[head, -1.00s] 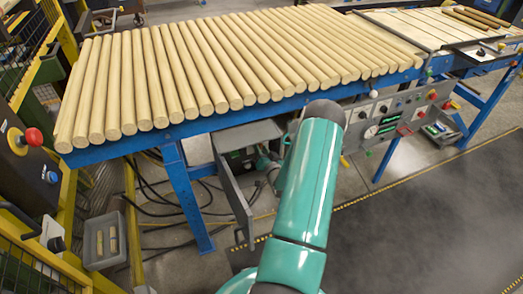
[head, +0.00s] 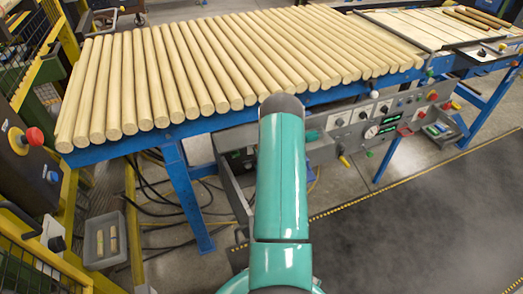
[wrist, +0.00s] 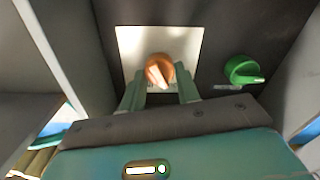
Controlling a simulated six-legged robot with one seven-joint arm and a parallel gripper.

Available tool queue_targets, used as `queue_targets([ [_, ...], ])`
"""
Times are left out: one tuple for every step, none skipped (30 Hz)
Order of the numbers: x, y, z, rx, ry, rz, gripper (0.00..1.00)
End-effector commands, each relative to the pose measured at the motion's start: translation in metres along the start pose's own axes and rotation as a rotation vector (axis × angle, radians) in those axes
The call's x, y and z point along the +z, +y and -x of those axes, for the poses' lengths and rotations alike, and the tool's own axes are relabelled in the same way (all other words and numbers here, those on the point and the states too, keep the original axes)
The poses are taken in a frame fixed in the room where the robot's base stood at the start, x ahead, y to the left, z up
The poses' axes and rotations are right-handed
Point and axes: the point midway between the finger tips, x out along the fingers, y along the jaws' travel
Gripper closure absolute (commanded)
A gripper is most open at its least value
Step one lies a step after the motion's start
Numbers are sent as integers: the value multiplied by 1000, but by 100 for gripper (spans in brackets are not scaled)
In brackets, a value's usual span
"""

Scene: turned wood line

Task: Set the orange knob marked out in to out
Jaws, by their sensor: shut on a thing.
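The orange knob (wrist: 160,70) sits on a white square plate (wrist: 130,42) in the wrist view, with a pale pointer mark on it. My gripper (wrist: 160,88) has one finger on each side of the knob and is shut on it. The fingertips and the lower part of the knob partly overlap in this view. I cannot read any "out" or "in" marking on the plate. In the head view my arm hides the gripper and the knob.
A green knob (wrist: 244,70) is close to the right of the plate. Grey walls (wrist: 52,40) stand at both sides of the panel. In the head view, a blue-framed table (head: 200,125) carries wooden rods (head: 185,75), and a control panel (head: 350,115) is at right.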

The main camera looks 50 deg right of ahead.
Motion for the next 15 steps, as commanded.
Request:
queue_targets([
  [1, -1, 1, -2, -4, 17, 91],
  [1, -1, 1, -2, -4, 27, 91],
  [1, -1, 1, -2, -4, 38, 91],
  [1, -1, 1, -2, -4, 46, 91],
  [1, -1, 1, -2, -3, 52, 91],
  [1, -1, 1, -2, -3, 58, 91],
  [1, -1, 1, -1, -3, 62, 91],
  [1, -1, 1, -1, -3, 65, 91],
  [1, -1, 1, -1, -3, 68, 91],
  [2, -1, 1, -1, -4, 70, 91],
  [2, -1, 1, -1, -4, 71, 91],
  [2, -1, 1, -1, -4, 72, 91],
  [2, -1, 1, -1, -4, 72, 91],
  [2, -1, 1, -1, -4, 72, 91],
  [2, -1, 1, -1, -4, 72, 91],
])
